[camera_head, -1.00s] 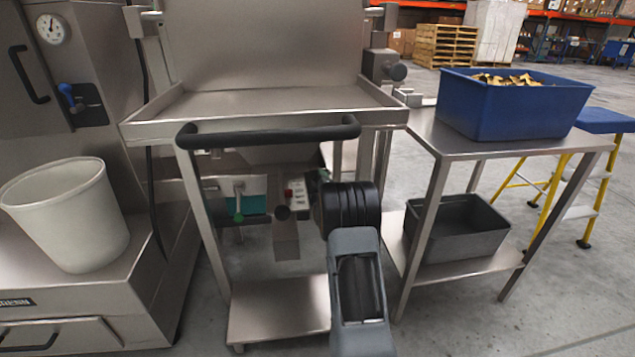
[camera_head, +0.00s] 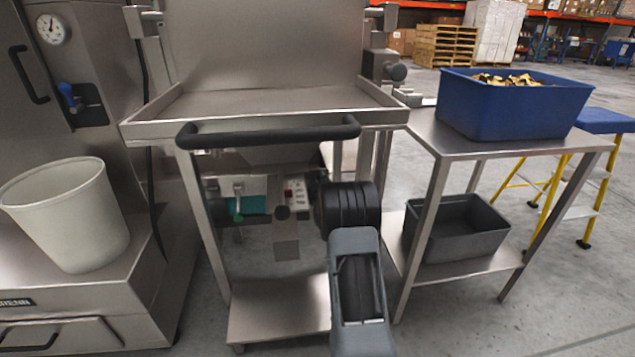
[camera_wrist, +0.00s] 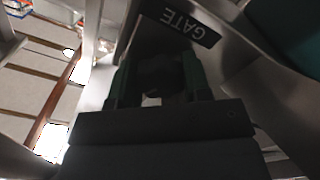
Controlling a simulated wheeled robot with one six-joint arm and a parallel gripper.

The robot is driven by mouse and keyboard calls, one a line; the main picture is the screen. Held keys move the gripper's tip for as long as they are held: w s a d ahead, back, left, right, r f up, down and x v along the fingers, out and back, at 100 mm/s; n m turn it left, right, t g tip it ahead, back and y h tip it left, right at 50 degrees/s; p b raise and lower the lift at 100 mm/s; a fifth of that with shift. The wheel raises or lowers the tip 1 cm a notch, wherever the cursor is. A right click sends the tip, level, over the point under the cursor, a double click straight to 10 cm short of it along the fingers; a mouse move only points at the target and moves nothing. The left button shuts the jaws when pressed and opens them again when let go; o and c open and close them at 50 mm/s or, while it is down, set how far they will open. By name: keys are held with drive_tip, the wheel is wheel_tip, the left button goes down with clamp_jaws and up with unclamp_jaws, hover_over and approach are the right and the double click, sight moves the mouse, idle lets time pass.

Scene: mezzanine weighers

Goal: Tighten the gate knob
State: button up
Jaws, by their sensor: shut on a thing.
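In the wrist view the gate knob (camera_wrist: 160,78) is a dark, rounded shape in shadow, between the two greenish fingers of my gripper (camera_wrist: 158,64). The fingers are shut on its sides. A dark plate lettered GATE (camera_wrist: 190,25) sits just beyond the fingertips, upside down in this view. The knob's turning position cannot be told in the shadow. In the head view my black wrist and grey arm reach under the steel tray, and my fingers cannot be made out.
A steel tray (camera_head: 270,101) with a black handlebar (camera_head: 268,133) stands above my arm. To the right, a steel table (camera_head: 455,139) bears a blue bin (camera_head: 515,108); a grey bin (camera_head: 455,240) is on its shelf. A white bucket (camera_head: 66,215) stands left.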

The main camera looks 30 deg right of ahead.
drive_tip(key=m, duration=0.6)
drive_tip(key=shift+m, duration=0.4)
idle(0.4)
drive_tip(key=o, duration=0.9)
drive_tip(key=shift+p+v, duration=2)
drive_tip(key=shift+v, duration=4.95)
